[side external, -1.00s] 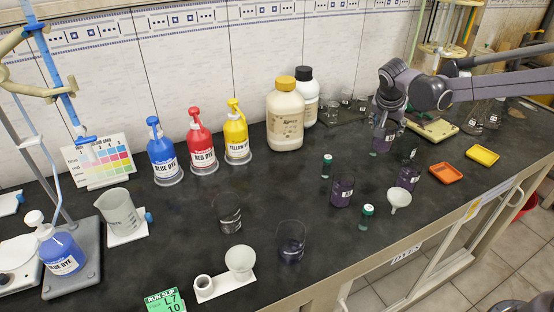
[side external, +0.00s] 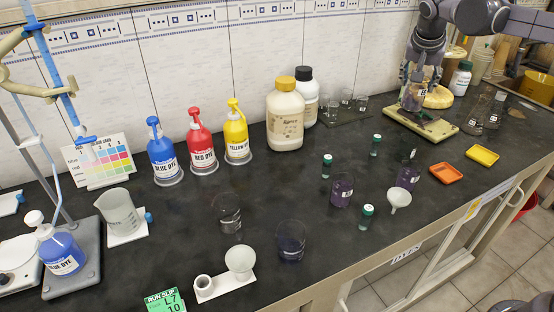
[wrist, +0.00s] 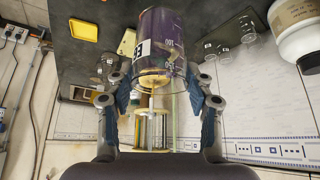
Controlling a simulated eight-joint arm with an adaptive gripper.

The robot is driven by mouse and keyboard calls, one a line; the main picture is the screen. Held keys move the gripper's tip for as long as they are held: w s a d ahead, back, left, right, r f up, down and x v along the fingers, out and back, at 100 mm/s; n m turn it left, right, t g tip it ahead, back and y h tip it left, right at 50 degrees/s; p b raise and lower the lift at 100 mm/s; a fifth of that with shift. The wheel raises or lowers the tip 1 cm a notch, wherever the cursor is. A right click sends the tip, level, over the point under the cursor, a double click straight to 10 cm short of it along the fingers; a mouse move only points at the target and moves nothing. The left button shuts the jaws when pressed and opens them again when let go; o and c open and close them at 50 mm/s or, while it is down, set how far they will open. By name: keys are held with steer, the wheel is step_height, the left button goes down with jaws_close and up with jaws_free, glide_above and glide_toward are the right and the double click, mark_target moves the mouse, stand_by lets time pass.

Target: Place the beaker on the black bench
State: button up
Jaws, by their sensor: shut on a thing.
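My gripper (side external: 413,82) is shut on a beaker (side external: 413,97) of dark purple liquid at the upper right of the side view. In the wrist view the beaker (wrist: 165,42) sits between the two fingers (wrist: 158,97), its white label partly showing. The beaker looks upright, over or on a green-yellow board (side external: 436,130); I cannot tell whether it touches. The black bench (side external: 180,225) spreads below and to the left.
Two purple-filled beakers (side external: 342,190) (side external: 408,177) and green-capped vials (side external: 366,217) (side external: 375,146) stand on the bench. Orange (side external: 446,173) and yellow (side external: 482,155) trays lie at the right. Small glass beakers (side external: 361,102) stand behind.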

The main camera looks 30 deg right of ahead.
steer(key=shift+r, duration=0.7)
steer(key=w+a+n+t+y, duration=0.2)
steer(key=w+a+n, duration=0.35)
steer(key=a, duration=0.65)
steer(key=w+a+n+t+y, duration=0.1)
steer(key=w+a+n+y, duration=0.25)
steer(key=w+a, duration=0.6)
steer(key=s+a+n+g+y, duration=0.15)
steer(key=a+n, duration=0.45)
steer(key=a, duration=1)
steer(key=s+a+n+g+y, duration=0.1)
steer(key=s+a+n+y, duration=0.3)
steer(key=a, duration=1.1)
steer(key=shift+n+t+h, duration=0.25)
steer(key=shift+n+h, duration=0.25)
steer(key=shift+n, duration=0.1)
steer(key=f, duration=0.7)
steer(key=w+f, duration=0.1)
steer(key=f, duration=0.7)
steer(key=w+f, duration=0.1)
steer(key=f, duration=0.7)
steer(key=shift+w+f, duration=0.1)
steer(key=shift+w, duration=0.05)
steer(key=shift+f, duration=0.15)
steer(key=o, duration=1.2)
steer(key=shift+c, duration=0.2)
